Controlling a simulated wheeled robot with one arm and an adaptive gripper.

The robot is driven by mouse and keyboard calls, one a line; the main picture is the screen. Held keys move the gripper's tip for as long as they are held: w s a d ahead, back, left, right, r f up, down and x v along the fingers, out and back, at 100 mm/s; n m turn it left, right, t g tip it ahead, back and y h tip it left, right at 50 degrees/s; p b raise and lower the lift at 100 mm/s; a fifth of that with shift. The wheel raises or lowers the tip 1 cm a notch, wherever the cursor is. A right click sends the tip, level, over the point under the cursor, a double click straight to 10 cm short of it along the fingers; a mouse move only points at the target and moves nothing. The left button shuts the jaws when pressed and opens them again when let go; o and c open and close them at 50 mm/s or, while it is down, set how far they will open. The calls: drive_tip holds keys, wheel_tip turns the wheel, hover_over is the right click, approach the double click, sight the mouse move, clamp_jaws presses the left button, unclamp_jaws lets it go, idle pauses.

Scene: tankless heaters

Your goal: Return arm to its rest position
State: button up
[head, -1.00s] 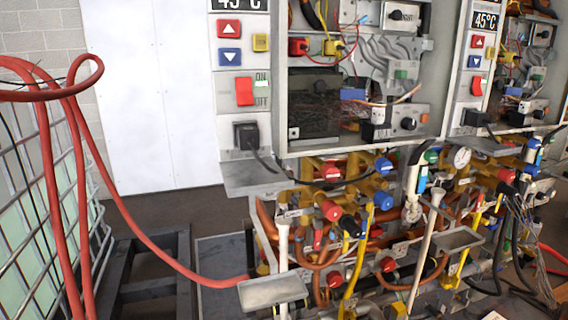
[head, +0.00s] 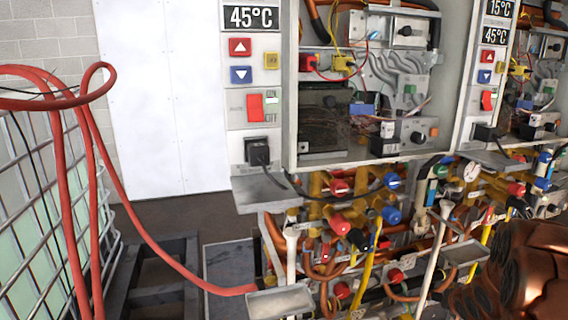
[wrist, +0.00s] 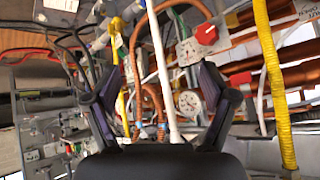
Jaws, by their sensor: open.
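My gripper (wrist: 165,100) shows in the wrist view with its two dark fingers spread apart and nothing between them. Beyond the fingers stand a white pipe (wrist: 163,70), a yellow hose (wrist: 270,85) and a red valve handle (wrist: 206,34); whether any finger touches them I cannot tell. In the head view the fingers do not show. A copper-brown rounded shape, which appears to be part of my arm, fills the lower right corner and hides some of the pipework there.
The heater panel (head: 252,100) shows 45°C, with a red switch (head: 255,107). Valves and pipes crowd below it. A red hose (head: 150,238) loops past a metal cage (head: 30,200) at left. A metal tray (head: 281,300) juts out in front. The white wall panel (head: 160,100) is bare.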

drive_tip(key=s+a+r+n+g+y+p, duration=0.1)
drive_tip(key=s+a+r, duration=0.4)
drive_tip(key=s+a, duration=0.5)
drive_tip(key=s+a+r+n+g+y, duration=0.1)
drive_tip(key=s+a+r+n+g, duration=0.2)
drive_tip(key=s+a, duration=0.7)
drive_tip(key=s+a+r+n+g+p, duration=0.1)
drive_tip(key=s+a+r+g, duration=0.5)
drive_tip(key=s, duration=1.2)
drive_tip(key=a+r+n, duration=0.1)
drive_tip(key=a+r, duration=0.1)
drive_tip(key=a, duration=0.2)
drive_tip(key=shift+a+y+p, duration=0.35)
drive_tip(key=shift+a+y, duration=0.05)
